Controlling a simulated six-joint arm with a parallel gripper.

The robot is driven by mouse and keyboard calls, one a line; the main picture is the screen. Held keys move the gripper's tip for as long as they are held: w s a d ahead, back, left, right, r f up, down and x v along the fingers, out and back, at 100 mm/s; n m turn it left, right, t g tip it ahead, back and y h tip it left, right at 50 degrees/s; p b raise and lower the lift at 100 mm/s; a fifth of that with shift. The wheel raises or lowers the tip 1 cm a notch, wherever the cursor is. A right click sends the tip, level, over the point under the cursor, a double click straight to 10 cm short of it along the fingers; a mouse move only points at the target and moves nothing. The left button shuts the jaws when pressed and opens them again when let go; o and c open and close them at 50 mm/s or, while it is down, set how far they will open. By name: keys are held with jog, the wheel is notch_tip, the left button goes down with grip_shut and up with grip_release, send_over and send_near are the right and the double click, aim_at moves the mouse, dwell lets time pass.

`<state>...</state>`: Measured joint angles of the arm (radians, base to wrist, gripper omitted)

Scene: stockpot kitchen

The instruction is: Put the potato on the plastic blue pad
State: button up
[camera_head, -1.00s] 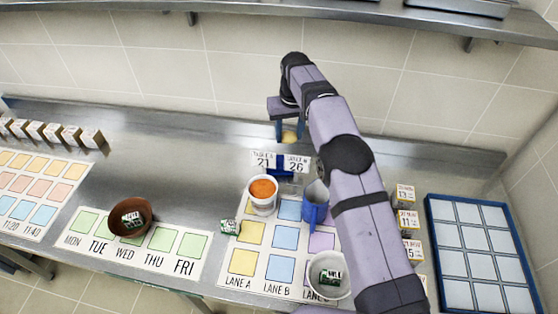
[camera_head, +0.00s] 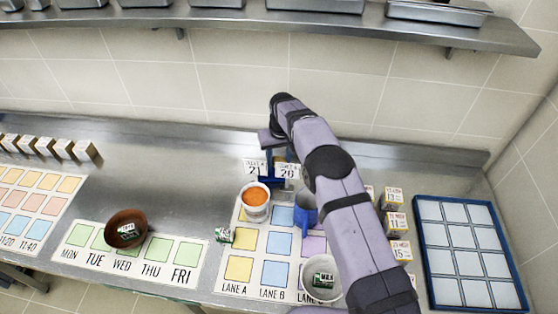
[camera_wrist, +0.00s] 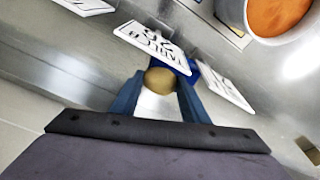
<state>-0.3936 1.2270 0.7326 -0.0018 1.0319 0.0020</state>
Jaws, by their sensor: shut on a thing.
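My gripper (camera_wrist: 158,92) is shut on the round, yellow-brown potato (camera_wrist: 160,79), held between two blue fingers in the wrist view. In the head view, my gripper (camera_head: 276,158) is low behind two standing number cards, 21 (camera_head: 255,168) and 26 (camera_head: 287,171), and the potato is hidden. A blue plastic piece (camera_head: 269,183) lies at the foot of these cards; part of it shows just beyond the potato in the wrist view (camera_wrist: 181,65). I cannot tell whether the potato touches it.
A white cup of orange food (camera_head: 256,203) and a blue mug (camera_head: 306,212) stand close in front, on the lane mat (camera_head: 254,217). A white bowl (camera_head: 311,289) is nearer. A brown bowl (camera_head: 126,228) stands left, a blue-framed tray (camera_head: 428,262) right.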

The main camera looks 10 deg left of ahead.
jog(key=shift+f+p, duration=0.3)
jog(key=shift+f, duration=0.75)
jog(key=shift+f, duration=0.1)
jog(key=o, duration=1.2)
jog(key=shift+c, duration=0.2)
jog(key=shift+r, duration=0.2)
notch_tip(320, 180, up, 12)
jog(key=s+b, duration=0.1)
jog(key=b, duration=0.3)
jog(key=shift+s+d, duration=0.3)
jog(key=shift+s, duration=0.05)
jog(key=shift+d+f, duration=0.1)
